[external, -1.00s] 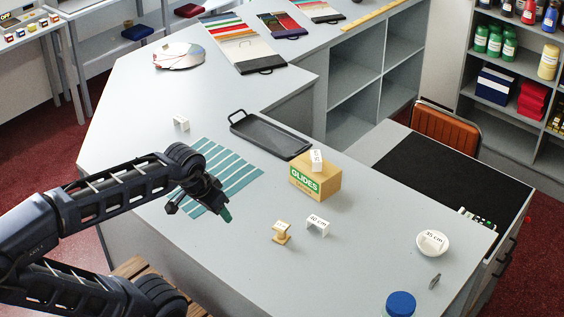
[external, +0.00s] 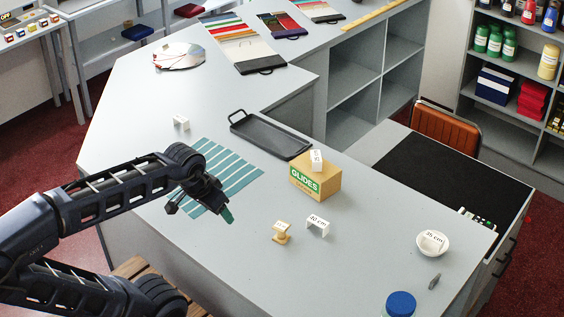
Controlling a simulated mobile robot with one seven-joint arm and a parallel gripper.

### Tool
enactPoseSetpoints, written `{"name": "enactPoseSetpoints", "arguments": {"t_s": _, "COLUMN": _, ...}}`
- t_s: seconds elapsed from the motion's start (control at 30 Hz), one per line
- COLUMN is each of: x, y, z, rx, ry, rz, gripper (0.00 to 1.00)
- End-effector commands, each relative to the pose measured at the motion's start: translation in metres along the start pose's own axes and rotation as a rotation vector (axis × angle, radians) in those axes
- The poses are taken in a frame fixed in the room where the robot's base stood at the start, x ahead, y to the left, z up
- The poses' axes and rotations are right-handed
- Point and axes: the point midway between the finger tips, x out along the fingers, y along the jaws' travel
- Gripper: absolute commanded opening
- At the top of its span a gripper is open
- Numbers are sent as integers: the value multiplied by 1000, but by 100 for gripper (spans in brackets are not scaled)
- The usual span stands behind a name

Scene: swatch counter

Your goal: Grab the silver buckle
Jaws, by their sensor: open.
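A small grey metallic piece (external: 434,282) lies on the counter at the lower right, just above the blue-capped jar. It looks like the silver buckle, but it is too small to make out its shape. My gripper (external: 201,211) is open and looks empty. It is over the left part of the counter, by the teal striped swatch sheet, far to the left of the grey piece.
On the counter (external: 350,245) between them stand a GLIDES box (external: 314,182), a wooden spool-like piece (external: 282,232) and a white 40 cm bracket (external: 318,226). A black tray (external: 270,136) lies behind.

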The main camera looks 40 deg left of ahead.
Motion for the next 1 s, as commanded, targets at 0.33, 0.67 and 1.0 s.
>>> {"name": "enactPoseSetpoints", "arguments": {"t_s": 0.33, "x": 0, "y": 1, "z": -2, "rx": 7, "ry": -1, "rz": 0, "gripper": 67}}
{"name": "enactPoseSetpoints", "arguments": {"t_s": 0.67, "x": 8, "y": 33, "z": -64, "rx": 221, "ry": -37, "rz": 20, "gripper": 67}}
{"name": "enactPoseSetpoints", "arguments": {"t_s": 1.0, "x": 36, "y": 94, "z": -144, "rx": 527, "ry": -77, "rz": 83, "gripper": 67}}
